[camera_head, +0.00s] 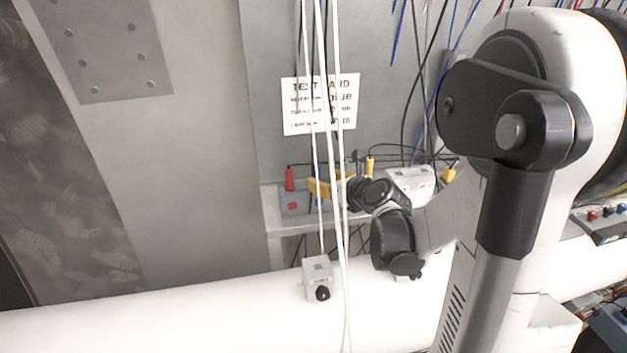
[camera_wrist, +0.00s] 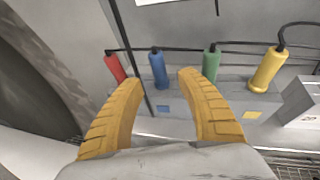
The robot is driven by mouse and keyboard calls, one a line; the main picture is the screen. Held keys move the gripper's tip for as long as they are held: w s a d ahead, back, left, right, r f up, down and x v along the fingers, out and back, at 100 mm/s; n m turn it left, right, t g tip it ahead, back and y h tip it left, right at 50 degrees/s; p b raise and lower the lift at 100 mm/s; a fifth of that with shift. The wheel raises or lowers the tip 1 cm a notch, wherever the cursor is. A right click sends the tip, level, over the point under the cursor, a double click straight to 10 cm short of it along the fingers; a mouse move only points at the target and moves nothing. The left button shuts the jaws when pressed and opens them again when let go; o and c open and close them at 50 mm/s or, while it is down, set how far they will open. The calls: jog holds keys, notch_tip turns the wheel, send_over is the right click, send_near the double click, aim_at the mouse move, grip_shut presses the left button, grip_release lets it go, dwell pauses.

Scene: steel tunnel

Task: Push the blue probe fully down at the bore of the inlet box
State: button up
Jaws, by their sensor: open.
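In the wrist view the blue probe (camera_wrist: 158,70) stands upright at the back of a grey box (camera_wrist: 205,128) with blue and yellow square marks, which appears to be the inlet box. The blue mark lies below the probe. I cannot tell how deep the probe sits. My gripper (camera_wrist: 162,80) is open and empty, its yellow fingers pointing toward the blue probe, which shows between the tips. In the head view my gripper (camera_head: 329,187) is at the box (camera_head: 292,207), partly behind hanging cables; the blue probe cannot be made out there.
A red probe (camera_wrist: 115,67) stands left of the blue one; green (camera_wrist: 211,63) and yellow (camera_wrist: 266,70) probes stand right. A thin dark cable (camera_wrist: 142,55) crosses close to the blue probe. White cables (camera_head: 333,130) hang before my gripper. A card (camera_head: 319,104) is on the wall.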

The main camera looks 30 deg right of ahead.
aim_at(319, 178)
jog(key=x, duration=0.4)
jog(key=shift+w+f, duration=0.25)
jog(key=shift+w, duration=0.1)
jog(key=shift+s, duration=0.1)
grip_shut()
